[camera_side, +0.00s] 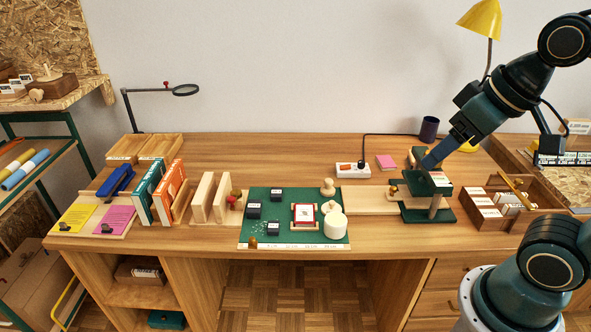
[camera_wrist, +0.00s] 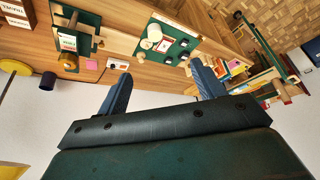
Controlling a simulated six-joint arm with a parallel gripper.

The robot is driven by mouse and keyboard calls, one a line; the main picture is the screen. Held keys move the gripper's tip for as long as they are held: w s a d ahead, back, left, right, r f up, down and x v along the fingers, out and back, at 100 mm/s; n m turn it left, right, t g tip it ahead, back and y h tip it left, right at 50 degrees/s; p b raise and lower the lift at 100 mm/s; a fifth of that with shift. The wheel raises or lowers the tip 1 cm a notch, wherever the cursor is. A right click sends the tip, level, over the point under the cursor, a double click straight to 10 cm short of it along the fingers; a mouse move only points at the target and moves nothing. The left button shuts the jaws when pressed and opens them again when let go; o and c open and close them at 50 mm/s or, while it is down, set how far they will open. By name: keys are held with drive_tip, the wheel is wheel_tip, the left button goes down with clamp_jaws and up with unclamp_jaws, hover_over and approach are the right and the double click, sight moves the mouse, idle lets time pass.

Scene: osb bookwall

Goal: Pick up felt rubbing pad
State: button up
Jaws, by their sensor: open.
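A cream-white round pad (camera_side: 335,225), which looks like the felt rubbing pad, sits at the right front of the green mat (camera_side: 270,222). A smaller pale round piece on top partly covers it. It also appears in the wrist view (camera_wrist: 155,32), small and far off. My gripper (camera_side: 431,163) is above the right part of the desk, close over the green press-like stand (camera_side: 413,205). It is well to the right of the pad and higher. In the wrist view its two blue fingers (camera_wrist: 160,86) are spread with nothing between them.
The mat also holds black blocks, a red-framed block (camera_side: 304,215) and a wooden knob (camera_side: 328,187). A power strip (camera_side: 353,170) with a cable lies behind. A box of cards (camera_side: 487,211) stands at right. Upright books (camera_side: 160,190) and wooden panels stand left of the mat.

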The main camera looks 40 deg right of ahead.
drive_tip(key=w+d+r+m+g, duration=0.15)
drive_tip(key=w+m, duration=0.35)
drive_tip(key=w, duration=0.6)
drive_tip(key=m+g, duration=0.4)
drive_tip(key=m, duration=0.8)
hover_over(329, 180)
wheel_tip(329, 180, down, 23)
drive_tip(key=shift+f, duration=4.15)
drive_tip(key=shift+f, duration=0.1)
drive_tip(key=shift+a+f, duration=0.15)
drive_tip(key=shift+f, duration=2.35)
